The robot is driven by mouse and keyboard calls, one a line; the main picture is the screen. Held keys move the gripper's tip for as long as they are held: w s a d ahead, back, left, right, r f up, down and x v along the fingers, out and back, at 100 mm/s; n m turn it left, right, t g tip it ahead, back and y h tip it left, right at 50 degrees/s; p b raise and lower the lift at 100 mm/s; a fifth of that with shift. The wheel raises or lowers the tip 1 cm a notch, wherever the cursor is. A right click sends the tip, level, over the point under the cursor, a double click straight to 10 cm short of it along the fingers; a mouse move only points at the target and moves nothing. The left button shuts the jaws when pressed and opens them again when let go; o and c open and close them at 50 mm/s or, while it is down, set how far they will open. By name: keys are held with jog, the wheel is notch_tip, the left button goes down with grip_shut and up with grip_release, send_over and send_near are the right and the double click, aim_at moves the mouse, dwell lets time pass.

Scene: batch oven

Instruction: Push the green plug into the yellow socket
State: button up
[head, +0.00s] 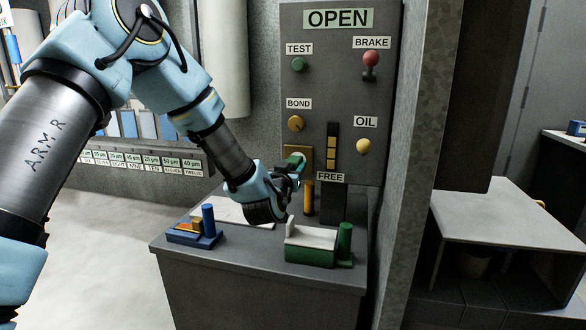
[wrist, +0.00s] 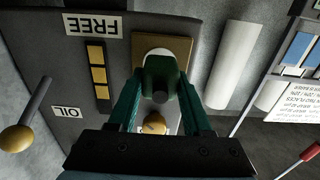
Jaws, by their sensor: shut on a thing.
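The yellow socket is a mustard-coloured square plate (head: 304,153) on the grey panel, below the BOND knob. In the wrist view its plate (wrist: 182,48) shows with a pale round part in the middle. My gripper (head: 293,168) is right in front of the plate. In the wrist view my gripper (wrist: 160,84) is shut on the green plug (wrist: 159,76), with a dark green finger on each side. The plug lines up with the pale middle and covers much of it. How far it is in, or whether it touches, I cannot tell.
The panel carries a BOND knob (head: 295,123), a yellow OIL lever (head: 364,146), a red BRAKE lever (head: 370,60) and a green TEST button (head: 298,64). A green-and-white block (head: 311,245) and a blue block (head: 194,238) stand on the grey bench (head: 225,257) below.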

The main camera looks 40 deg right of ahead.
jog(key=shift+w+d, duration=0.3)
jog(key=shift+d, duration=0.15)
dwell(0.4)
jog(key=o, duration=1.3)
jog(key=shift+o, duration=0.2)
jog(key=b+v, duration=0.3)
jog(key=v, duration=0.7)
jog(key=shift+s+a+b, duration=0.2)
jog(key=shift+a+b, duration=0.15)
jog(key=shift+b, duration=0.05)
jog(key=shift+w, duration=0.1)
